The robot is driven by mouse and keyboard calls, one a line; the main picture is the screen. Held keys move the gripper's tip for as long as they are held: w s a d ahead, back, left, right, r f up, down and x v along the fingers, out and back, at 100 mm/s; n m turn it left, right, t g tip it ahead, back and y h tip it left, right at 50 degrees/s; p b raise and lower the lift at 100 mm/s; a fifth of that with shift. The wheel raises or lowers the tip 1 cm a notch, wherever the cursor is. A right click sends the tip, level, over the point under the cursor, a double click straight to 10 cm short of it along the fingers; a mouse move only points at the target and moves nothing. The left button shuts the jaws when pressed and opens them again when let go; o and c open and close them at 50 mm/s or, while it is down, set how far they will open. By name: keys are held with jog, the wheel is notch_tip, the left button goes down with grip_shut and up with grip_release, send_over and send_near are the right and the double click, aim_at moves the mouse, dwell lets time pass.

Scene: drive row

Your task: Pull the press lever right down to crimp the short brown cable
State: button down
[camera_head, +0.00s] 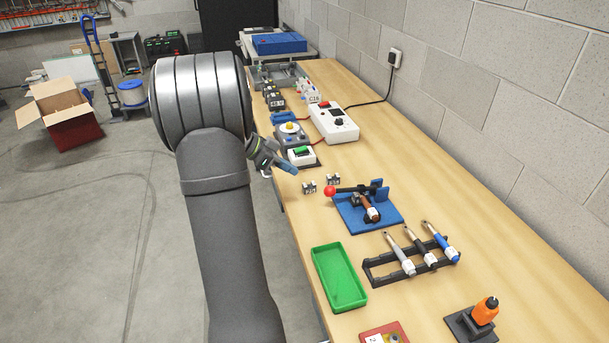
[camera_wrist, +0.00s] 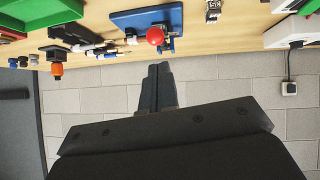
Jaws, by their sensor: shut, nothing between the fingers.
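The press has a blue base (camera_head: 388,216) and a black lever (camera_head: 353,188) ending in a red ball knob (camera_head: 330,191). The lever looks roughly level, with its knob towards the left. The short brown cable (camera_head: 369,208) lies in the press under the lever. In the wrist view the red knob (camera_wrist: 155,35) shows beyond my fingertips, in front of the blue base (camera_wrist: 124,20). My gripper (camera_head: 291,169) is shut and empty, left of and farther back than the knob, apart from it. Its closed fingers also show in the wrist view (camera_wrist: 158,68).
A green tray (camera_head: 339,279) and a black rack (camera_head: 386,279) with several pen-like tools stand in front of the press. A white box (camera_head: 334,123) with wires is farther back. A block wall borders the bench's right.

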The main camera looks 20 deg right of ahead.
jog(key=s+d+r+m+t, duration=0.1)
jog(key=s+r+t, duration=0.2)
jog(key=s+r, duration=0.2)
jog(key=a+f+x, duration=0.1)
jog(key=f+x, duration=0.1)
jog(key=x, duration=1)
jog(key=shift+w+f, duration=0.15)
jog(key=shift+f, duration=0.05)
jog(key=shift+a+f, duration=0.25)
jog(key=shift+f, duration=0.7)
jog(key=shift+a+f, duration=0.3)
jog(key=shift+f, duration=0.65)
